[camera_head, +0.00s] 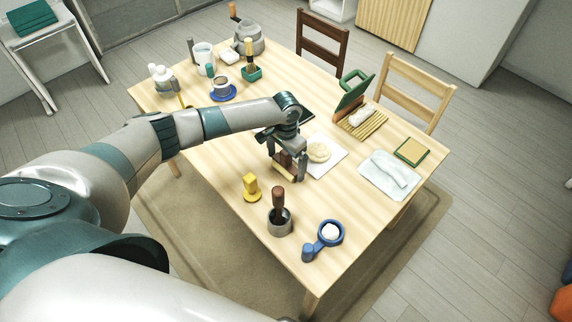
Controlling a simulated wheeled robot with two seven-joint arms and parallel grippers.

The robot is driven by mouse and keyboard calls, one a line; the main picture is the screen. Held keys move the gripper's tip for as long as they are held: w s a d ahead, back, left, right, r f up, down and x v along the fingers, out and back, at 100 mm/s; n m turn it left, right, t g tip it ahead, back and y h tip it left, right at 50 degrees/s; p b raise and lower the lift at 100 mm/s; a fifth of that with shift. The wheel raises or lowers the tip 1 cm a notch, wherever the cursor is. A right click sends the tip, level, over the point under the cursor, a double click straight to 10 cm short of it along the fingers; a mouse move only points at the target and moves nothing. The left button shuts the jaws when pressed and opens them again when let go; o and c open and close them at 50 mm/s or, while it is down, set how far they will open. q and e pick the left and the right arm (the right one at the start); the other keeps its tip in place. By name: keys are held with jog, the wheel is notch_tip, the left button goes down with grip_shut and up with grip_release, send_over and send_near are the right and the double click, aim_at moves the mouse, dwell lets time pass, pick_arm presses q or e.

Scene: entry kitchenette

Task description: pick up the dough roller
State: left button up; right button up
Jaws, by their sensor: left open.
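My left gripper (287,172) reaches over the middle of the table from the left, pointing down with its fingers apart. A brown and light-wood piece (284,160), which looks like the dough roller, shows between and just behind the fingers. The gripper hides much of it, and I cannot tell whether the fingers touch it. A round of pale dough (318,152) lies on a white sheet (333,163) just right of the gripper. My right gripper is not in view.
Near the gripper stand a yellow stamp-like tool (251,187), a grey mortar with brown pestle (279,222) and a blue scoop-like dish (329,234). Cups and pots crowd the far left. The front right tabletop is clear.

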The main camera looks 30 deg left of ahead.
aim_at(286, 153)
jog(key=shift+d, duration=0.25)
pick_arm(q)
jog(key=c, duration=1.4)
jog(key=shift+o, duration=0.2)
jog(key=shift+r, duration=0.2)
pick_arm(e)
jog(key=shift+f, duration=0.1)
pick_arm(q)
jog(key=shift+w+r+b, duration=0.1)
jog(key=shift+r+b, duration=0.25)
jog(key=shift+r, duration=0.3)
notch_tip(286, 153, up, 2)
jog(key=shift+r+b, duration=0.25)
jog(key=shift+b, duration=0.2)
jog(key=w+d+r+b, duration=0.3)
jog(key=w+d+r, duration=0.3)
jog(key=d, duration=0.3)
jog(key=shift+w+d+r+b, duration=0.2)
jog(key=shift+d+r+b, duration=0.15)
jog(key=shift+r, duration=0.1)
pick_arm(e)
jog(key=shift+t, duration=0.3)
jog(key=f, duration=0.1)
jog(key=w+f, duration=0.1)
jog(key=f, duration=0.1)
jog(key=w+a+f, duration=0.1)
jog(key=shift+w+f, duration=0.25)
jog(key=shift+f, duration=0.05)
